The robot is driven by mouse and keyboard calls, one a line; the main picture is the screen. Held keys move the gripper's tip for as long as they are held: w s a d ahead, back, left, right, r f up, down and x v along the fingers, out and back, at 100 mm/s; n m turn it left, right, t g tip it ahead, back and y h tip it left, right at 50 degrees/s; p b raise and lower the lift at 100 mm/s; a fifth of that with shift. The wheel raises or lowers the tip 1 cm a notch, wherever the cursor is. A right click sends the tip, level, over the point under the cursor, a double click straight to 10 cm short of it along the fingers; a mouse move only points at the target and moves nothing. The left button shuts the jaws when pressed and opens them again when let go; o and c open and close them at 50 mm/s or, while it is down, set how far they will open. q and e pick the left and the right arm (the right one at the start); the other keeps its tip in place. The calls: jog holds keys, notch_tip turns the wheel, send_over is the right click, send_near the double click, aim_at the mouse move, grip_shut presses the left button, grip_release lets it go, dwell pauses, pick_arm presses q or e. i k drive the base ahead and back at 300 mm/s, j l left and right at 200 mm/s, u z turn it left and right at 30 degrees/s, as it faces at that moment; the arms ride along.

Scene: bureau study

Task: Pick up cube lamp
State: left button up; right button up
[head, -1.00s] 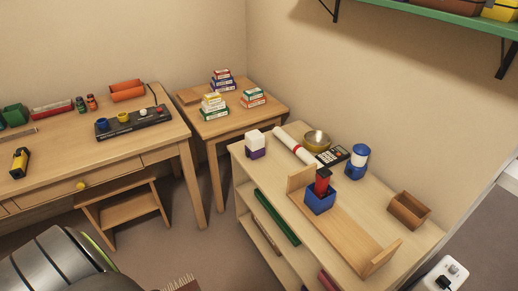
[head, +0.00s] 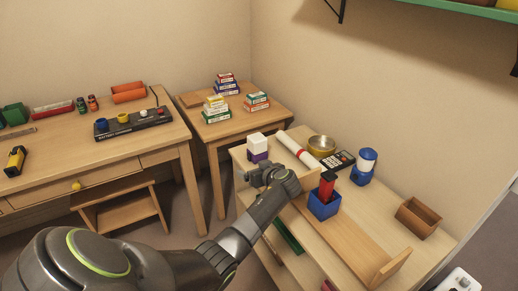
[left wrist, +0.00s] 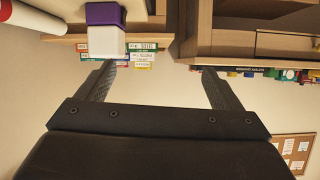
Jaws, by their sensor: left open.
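The cube lamp is most likely the white block on a purple base (head: 257,147), standing upright at the far left end of the low shelf unit's top. It also shows, upside down, at the upper left of the left wrist view (left wrist: 108,38). My left gripper (head: 245,176) is just in front of it in the head view, open and empty. In the left wrist view the two fingers (left wrist: 158,72) are wide apart. The lamp lies beyond the left-hand finger's tip, not between the fingers. My right gripper is not in view.
The shelf top (head: 350,240) also holds a white roll (head: 298,149), a brass bowl (head: 321,145), a calculator (head: 338,160), a blue-and-white lantern-like item (head: 364,165), a wooden book rack (head: 350,232) with a blue box (head: 323,206), and a brown box (head: 417,217).

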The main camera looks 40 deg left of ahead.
aim_at(257, 142)
jog(key=i+j, duration=0.2)
jog(key=i, duration=0.25)
jog(key=i+j, duration=0.1)
jog(key=j, duration=0.35)
jog(key=i+j+z, duration=0.1)
jog(key=j, duration=0.3)
